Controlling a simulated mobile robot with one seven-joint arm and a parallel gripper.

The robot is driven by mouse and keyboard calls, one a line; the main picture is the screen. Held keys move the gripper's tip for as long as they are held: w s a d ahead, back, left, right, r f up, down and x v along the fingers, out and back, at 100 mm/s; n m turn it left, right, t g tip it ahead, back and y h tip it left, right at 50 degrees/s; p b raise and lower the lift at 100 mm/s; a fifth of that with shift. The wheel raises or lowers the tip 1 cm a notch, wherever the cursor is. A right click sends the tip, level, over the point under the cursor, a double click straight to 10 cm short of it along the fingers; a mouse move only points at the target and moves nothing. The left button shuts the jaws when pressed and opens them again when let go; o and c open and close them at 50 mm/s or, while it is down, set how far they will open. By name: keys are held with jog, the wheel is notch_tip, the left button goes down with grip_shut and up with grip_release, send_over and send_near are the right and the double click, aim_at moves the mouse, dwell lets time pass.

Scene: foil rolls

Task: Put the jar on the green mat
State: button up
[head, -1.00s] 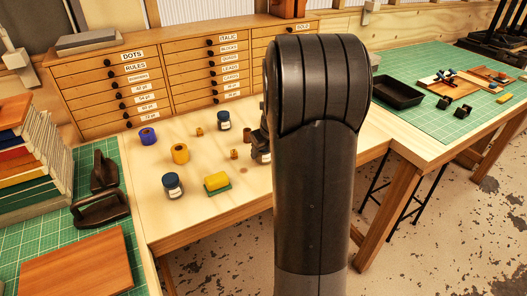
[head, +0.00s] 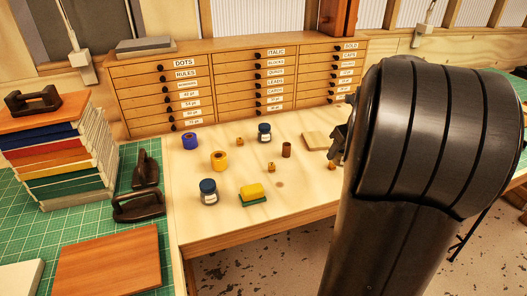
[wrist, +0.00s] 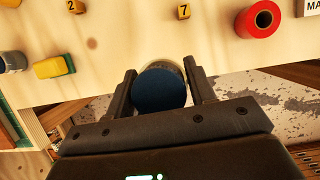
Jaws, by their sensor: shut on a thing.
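In the wrist view my gripper (wrist: 160,68) is shut on a jar with a dark blue lid (wrist: 159,89), one finger on each side. The jar is seen from above, near the table's front edge with floor beside it. In the head view part of my gripper (head: 338,142) shows over the table's right side; my arm hides the held jar. Two other blue-lidded jars stand on the table, one in front (head: 209,193) and one at the back (head: 265,133). A green mat (head: 95,240) covers the left bench; a sliver of another (head: 519,85) shows at far right.
A yellow sponge (head: 252,195), blue roll (head: 190,141), yellow roll (head: 219,161) and brown roll (head: 287,149) stand on the table. A red roll (wrist: 263,19) shows in the wrist view. Dark irons (head: 138,206), a wooden board (head: 108,262) and stacked books crowd the left mat.

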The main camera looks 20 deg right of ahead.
jog(key=w+a+n+g+y, duration=0.1)
jog(key=w+a+n, duration=0.35)
jog(key=a, duration=0.75)
jog(key=w+a+n+y, duration=0.1)
jog(key=w+a+n, duration=0.2)
jog(key=w+a, duration=0.55)
jog(key=w+a+n+g+y, duration=0.1)
jog(key=w+a+n, duration=0.25)
jog(key=a, duration=1.15)
jog(key=s+a+n+g+y, duration=0.1)
jog(key=s+a+n+g, duration=0.2)
jog(key=a, duration=1.2)
jog(key=s+a+n, duration=0.4)
jog(key=a+n, duration=0.1)
jog(key=a, duration=1)
jog(key=a+f, duration=0.2)
jog(key=a, duration=0.2)
jog(key=s+a+f, duration=0.1)
jog(key=a+f, duration=0.1)
jog(key=a, duration=0.2)
jog(key=s+a+f, duration=0.1)
jog(key=a+f, duration=0.1)
jog(key=a, duration=0.1)
jog(key=shift+s+a+f, duration=0.1)
jog(key=shift+s+a, duration=0.1)
jog(key=shift+a, duration=0.2)
jog(key=shift+a+f, duration=0.2)
jog(key=shift+f, duration=1.9)
jog(key=shift+f, duration=0.1)
